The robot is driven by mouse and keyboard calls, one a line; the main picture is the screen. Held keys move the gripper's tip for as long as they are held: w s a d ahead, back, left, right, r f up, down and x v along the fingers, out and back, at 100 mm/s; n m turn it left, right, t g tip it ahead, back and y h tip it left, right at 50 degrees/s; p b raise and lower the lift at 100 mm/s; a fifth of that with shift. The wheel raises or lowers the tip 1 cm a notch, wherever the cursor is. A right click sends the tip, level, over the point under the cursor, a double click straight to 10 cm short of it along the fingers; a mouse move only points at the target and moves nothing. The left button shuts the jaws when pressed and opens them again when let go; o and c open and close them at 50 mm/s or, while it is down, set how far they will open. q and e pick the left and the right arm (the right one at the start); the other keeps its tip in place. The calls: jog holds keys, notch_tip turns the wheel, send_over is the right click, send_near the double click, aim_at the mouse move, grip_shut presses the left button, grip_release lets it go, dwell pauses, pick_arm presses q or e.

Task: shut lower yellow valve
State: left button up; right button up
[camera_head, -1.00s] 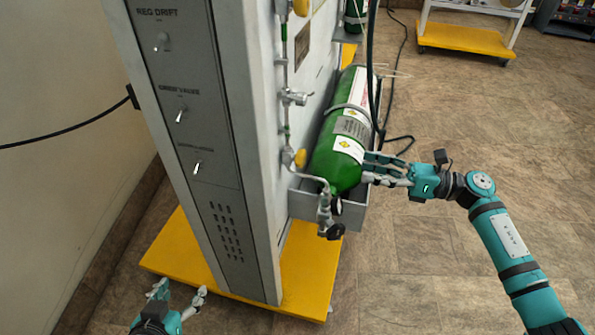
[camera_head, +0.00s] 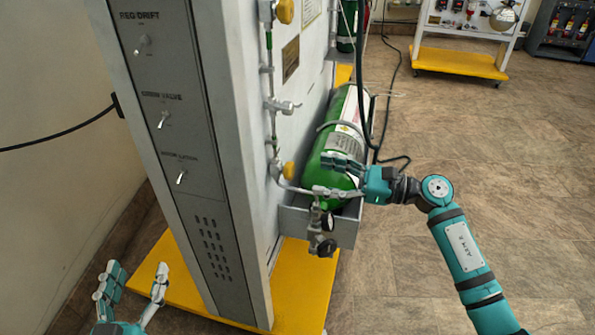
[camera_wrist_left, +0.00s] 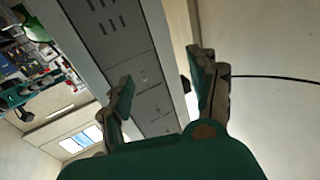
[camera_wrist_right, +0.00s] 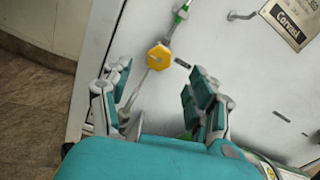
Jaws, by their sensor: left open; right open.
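The lower yellow valve (camera_head: 289,170) is a small yellow knob on the side panel of the grey cabinet, left of the green cylinder. In the right wrist view the yellow knob (camera_wrist_right: 158,57) is ahead, beyond and between the fingers, apart from them. My right gripper (camera_head: 325,178) is open in front of the green cylinder, right of and a little below the knob in the head view. It also shows in the right wrist view (camera_wrist_right: 155,100). My left gripper (camera_head: 136,280) is open and empty at the lower left, beside the cabinet; it also shows in the left wrist view (camera_wrist_left: 165,90).
An upper yellow knob (camera_head: 285,11) is higher on the same panel. The green cylinder (camera_head: 318,165) lies in a grey tray (camera_head: 346,229) beside the cabinet (camera_head: 222,110). Gauges (camera_head: 326,247) hang below. The cabinet stands on a yellow base (camera_head: 300,285).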

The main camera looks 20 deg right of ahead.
aim_at(293, 170)
jog(key=x, duration=0.6)
jog(key=shift+w+a, duration=0.2)
jog(key=shift+a, duration=0.05)
jog(key=c, duration=1.1)
